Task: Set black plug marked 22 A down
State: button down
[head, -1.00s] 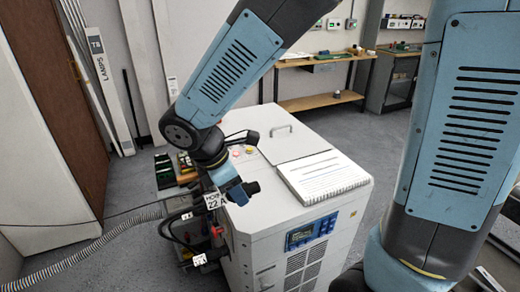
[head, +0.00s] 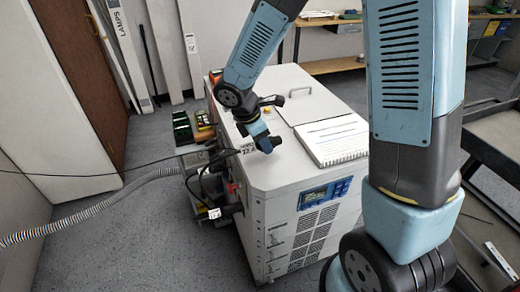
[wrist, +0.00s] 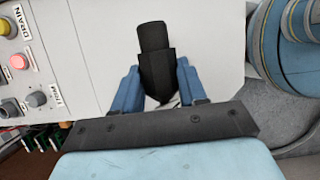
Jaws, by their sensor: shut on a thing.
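My gripper (head: 264,141) is over the left part of the white cabinet's top, close to the left edge. In the wrist view my gripper (wrist: 157,88) has its blue fingers shut on a black plug (wrist: 156,58). The plug's dark end (head: 275,142) also shows in the head view, just right of the fingers. I cannot tell whether the plug touches the top. The plug's part between the fingers is partly hidden.
The top between gripper and notebook is narrow.

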aim_at(250, 144)
jog(key=shift+w+f, duration=0.25)
jog(key=shift+f, duration=0.05)
notch_tip(250, 144, down, 3)
jog(key=shift+w+f, duration=0.1)
jog(key=shift+f, duration=0.05)
jog(key=c, duration=0.6)
grip_release()
jog(key=shift+d, duration=0.1)
jog(key=v, duration=1.2)
